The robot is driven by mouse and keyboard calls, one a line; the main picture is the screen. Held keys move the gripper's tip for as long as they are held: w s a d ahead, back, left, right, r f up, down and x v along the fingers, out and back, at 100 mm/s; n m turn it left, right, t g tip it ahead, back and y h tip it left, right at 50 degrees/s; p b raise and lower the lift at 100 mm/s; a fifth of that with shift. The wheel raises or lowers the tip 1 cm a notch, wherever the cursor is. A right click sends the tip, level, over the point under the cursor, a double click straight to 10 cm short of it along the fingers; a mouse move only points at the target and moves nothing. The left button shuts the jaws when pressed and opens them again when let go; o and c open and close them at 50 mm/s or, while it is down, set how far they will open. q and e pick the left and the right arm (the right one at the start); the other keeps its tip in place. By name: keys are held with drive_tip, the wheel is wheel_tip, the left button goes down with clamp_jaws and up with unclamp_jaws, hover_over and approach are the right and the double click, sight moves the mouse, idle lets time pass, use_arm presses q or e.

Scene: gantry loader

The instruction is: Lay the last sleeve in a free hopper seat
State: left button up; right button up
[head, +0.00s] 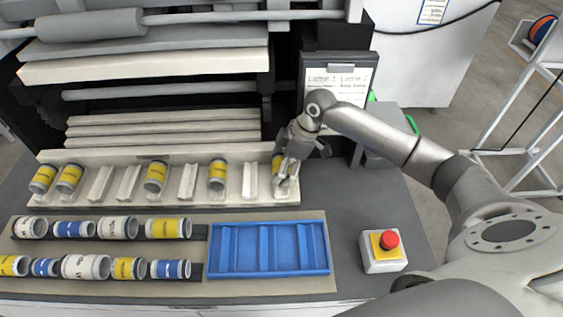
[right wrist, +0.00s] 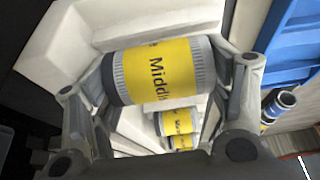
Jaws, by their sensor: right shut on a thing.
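My right gripper (head: 287,165) is shut on a yellow-labelled grey sleeve (head: 277,163) at the right end of the cream hopper (head: 220,202). In the right wrist view the sleeve (right wrist: 155,72) lies crosswise between the two fingers, its label reading "Middl". It is over the rightmost seat; I cannot tell whether it touches the seat. Several yellow-banded sleeves lie in other seats: a pair at the left, one near the middle (head: 155,177) and one further right (head: 217,174). Empty seats show between them, including one (head: 250,181) just left of my gripper. My left gripper is not in view.
Two rows of blue, white and yellow sleeves (head: 117,228) lie in front of the hopper. An empty blue divided tray (head: 268,273) is beside them. A red stop button (head: 389,240) stands to its right. A clipboard (head: 338,78) stands behind my gripper.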

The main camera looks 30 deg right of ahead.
drive_tip(key=shift+f, duration=0.35)
drive_tip(key=o, duration=1.4)
drive_tip(key=shift+c, duration=0.2)
drive_tip(key=shift+r, duration=0.1)
wheel_tip(320, 180, up, 9)
drive_tip(key=shift+a+r, duration=0.1)
drive_tip(key=shift+r, duration=0.1)
drive_tip(key=shift+r+p, duration=0.4)
drive_tip(key=shift+r, duration=0.2)
wheel_tip(320, 180, up, 5)
drive_tip(key=p, duration=0.6)
drive_tip(key=shift+s+r+p, duration=0.1)
drive_tip(key=shift+r+p, duration=0.05)
drive_tip(key=shift+p, duration=0.25)
